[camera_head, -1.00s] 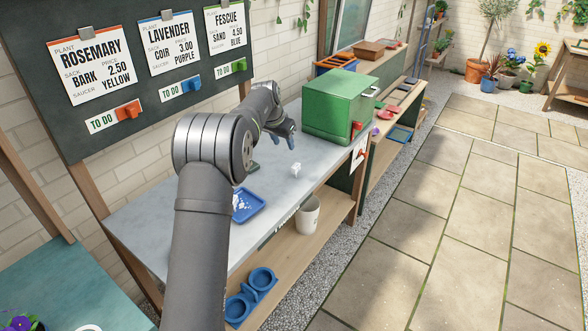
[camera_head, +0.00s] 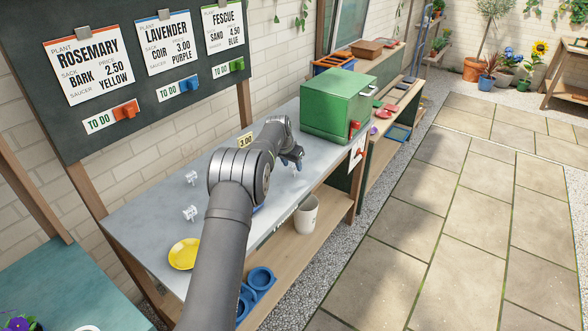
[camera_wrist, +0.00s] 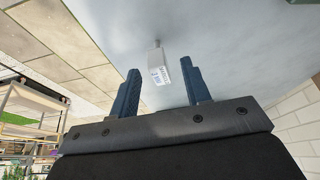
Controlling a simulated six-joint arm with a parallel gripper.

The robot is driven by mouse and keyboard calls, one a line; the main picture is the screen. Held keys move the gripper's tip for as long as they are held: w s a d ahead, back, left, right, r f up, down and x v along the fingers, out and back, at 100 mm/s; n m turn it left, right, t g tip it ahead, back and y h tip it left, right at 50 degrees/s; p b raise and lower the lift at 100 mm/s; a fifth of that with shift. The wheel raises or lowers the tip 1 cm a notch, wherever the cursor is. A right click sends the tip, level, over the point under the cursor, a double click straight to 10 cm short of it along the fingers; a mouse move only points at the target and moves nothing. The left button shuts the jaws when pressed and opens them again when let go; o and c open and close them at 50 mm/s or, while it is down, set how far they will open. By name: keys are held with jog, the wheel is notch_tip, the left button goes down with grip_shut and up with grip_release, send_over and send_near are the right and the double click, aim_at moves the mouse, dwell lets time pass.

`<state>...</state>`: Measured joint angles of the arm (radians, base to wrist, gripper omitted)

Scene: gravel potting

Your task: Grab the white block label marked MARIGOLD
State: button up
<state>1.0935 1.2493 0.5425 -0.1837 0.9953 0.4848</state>
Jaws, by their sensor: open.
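A small white block label (camera_wrist: 159,67) stands on the grey bench top (camera_head: 150,215). In the wrist view it has dark print on one face, too small to read for sure. In the head view the block (camera_head: 298,167) shows beside my fingertips, partly hidden by them. My gripper (camera_wrist: 166,80) is open, with blue fingers apart and nothing held. In the wrist view the block appears in line with the gap between the fingers, beyond the tips. In the head view my gripper (camera_head: 293,158) is low over the bench.
The green box (camera_head: 335,105) stands just beyond my gripper. Two white pieces (camera_head: 192,177) (camera_head: 190,213) and a yellow saucer (camera_head: 184,254) lie on the bench's left. A 3.00 tag (camera_head: 245,142) stands at the back. A white pot (camera_head: 306,214) is on the lower shelf.

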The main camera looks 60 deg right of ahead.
jog(key=shift+x, duration=1.3)
grip_shut()
jog(key=shift+r, duration=0.15)
